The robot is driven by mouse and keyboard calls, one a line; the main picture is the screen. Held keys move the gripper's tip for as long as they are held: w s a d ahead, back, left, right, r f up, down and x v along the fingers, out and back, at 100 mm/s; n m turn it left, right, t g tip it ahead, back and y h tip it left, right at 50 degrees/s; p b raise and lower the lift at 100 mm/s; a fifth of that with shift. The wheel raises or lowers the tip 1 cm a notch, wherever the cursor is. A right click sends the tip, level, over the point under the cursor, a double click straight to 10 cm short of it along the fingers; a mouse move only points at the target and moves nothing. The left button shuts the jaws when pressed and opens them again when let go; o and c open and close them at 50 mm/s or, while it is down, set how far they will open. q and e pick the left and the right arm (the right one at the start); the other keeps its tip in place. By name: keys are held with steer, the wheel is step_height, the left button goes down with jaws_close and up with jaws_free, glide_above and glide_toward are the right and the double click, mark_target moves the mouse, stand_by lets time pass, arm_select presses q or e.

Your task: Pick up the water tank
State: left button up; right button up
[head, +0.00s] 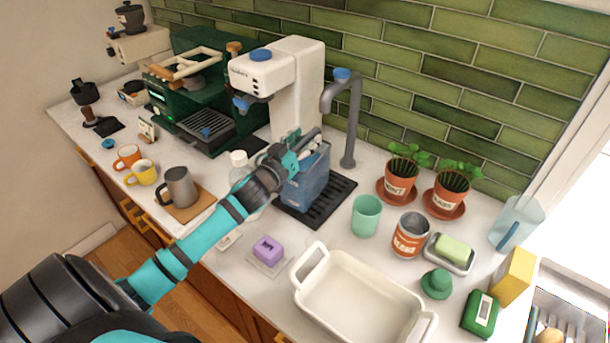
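The water tank (308,182) looks like a blue, box-shaped container. It stands upright at, or just above, the black ribbed mat (338,192) beside the grey tap; I cannot tell if it touches the mat. My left arm reaches in from the lower left, and my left gripper (301,146) is at the tank's top edge. The wrist hides part of the tank's left side. The fingers are small and overlap the rim, so I cannot tell whether they are closed on it. My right gripper is not in view.
The grey tap (350,115) and white machine (290,85) rise close behind the tank. A mint cup (366,216), orange can (410,236) and potted plants (400,178) stand to its right. A white baking dish (355,300) and purple block (267,248) lie in front.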

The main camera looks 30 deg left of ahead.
arm_select(q)
jaws_close()
steer(key=shift+r, duration=0.15)
stand_by(0.4)
